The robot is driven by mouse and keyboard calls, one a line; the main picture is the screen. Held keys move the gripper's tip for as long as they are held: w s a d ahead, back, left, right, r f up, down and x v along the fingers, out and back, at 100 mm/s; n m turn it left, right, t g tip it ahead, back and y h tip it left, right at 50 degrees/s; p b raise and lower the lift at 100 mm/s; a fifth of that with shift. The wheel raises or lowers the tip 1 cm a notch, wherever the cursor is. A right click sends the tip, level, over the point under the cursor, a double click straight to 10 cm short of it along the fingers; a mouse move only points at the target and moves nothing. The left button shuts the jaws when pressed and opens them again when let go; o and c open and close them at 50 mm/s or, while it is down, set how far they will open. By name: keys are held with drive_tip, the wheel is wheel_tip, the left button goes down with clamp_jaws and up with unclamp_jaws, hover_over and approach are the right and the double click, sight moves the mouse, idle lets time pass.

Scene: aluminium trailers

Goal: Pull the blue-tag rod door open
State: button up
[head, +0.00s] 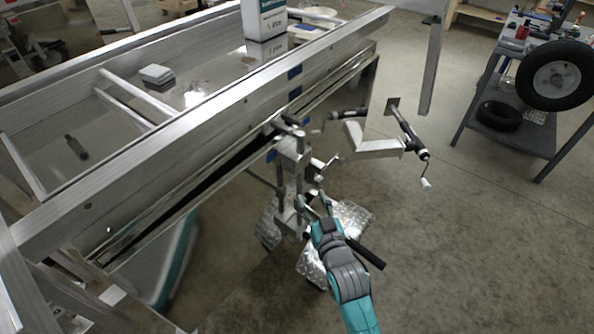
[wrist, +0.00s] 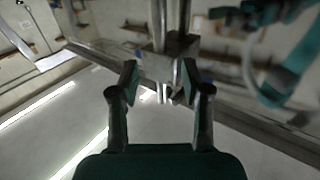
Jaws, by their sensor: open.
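I cannot tell for sure which part is the rod door. My gripper (head: 311,206) is at the lower part of that bracket, beside the trailer, partly hidden among metal parts. In the wrist view my gripper (wrist: 160,95) has its two fingers apart. A small bright metal piece (wrist: 162,92) shows in the gap, apparently beyond the fingertips; contact is not clear.
An arm with a crank handle (head: 426,183) juts out right of the bracket. Silvery wheel guards (head: 350,218) stand below. A white box (head: 264,20) stands on the trailer. A dark cart (head: 510,135) with a wheel (head: 556,76) is at the upper right. Floor at right is clear.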

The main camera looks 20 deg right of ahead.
sight(301, 175)
drive_tip(key=w, duration=1)
drive_tip(key=shift+w, duration=0.4)
clamp_jaws()
